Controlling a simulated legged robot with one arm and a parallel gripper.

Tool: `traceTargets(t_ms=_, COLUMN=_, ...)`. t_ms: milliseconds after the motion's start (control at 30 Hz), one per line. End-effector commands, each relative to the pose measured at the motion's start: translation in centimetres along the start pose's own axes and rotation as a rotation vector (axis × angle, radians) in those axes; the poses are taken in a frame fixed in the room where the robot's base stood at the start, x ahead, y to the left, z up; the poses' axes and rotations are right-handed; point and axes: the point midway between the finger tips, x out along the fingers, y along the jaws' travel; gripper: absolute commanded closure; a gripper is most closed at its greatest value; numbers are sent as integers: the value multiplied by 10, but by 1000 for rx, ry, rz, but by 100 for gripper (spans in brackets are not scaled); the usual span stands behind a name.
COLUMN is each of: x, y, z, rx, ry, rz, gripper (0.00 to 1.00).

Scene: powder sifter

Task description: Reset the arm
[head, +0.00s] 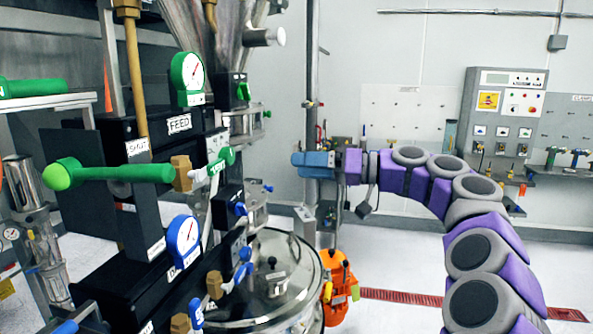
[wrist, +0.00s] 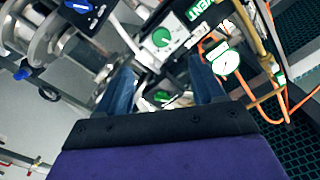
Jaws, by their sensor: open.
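My arm (head: 470,225) is purple and grey. It rises from the lower right of the head view, arches over and reaches left to about the middle. My gripper (head: 297,162) has blue fingers and points left toward the sifter's panel, with nothing seen in it. In the wrist view my gripper (wrist: 160,88) shows its two blue fingers spread apart. The gripper looks apart from the panel, though the exact distance is hard to tell.
The sifter's black panels carry a long green-handled lever (head: 120,173), a green gauge (head: 187,72) and a blue gauge (head: 183,240). A steel lidded vessel (head: 275,275) and an orange object (head: 338,287) stand below the gripper. A control box (head: 502,112) hangs on the back wall.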

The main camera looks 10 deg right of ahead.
Motion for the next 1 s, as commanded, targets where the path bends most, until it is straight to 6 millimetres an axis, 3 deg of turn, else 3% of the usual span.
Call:
traceTargets(t_ms=133, x=22, y=-28, z=25, rx=62, ry=-97, rz=-8, gripper=32)
traceTargets(t_ms=267, x=47, y=-60, z=71, rx=139, ry=-243, rz=23, gripper=32)
traceTargets(t_ms=400, x=62, y=-87, z=133, rx=216, ry=-411, rz=97, gripper=32)
traceTargets(t_ms=533, x=62, y=-104, z=194, rx=272, ry=-557, rz=207, gripper=32)
traceTargets(t_ms=767, x=25, y=-115, z=309, rx=363, ry=-789, rz=471, gripper=32)
traceTargets(t_ms=1000, x=-57, y=-113, z=419, rx=462, ry=-967, rz=821, gripper=32)
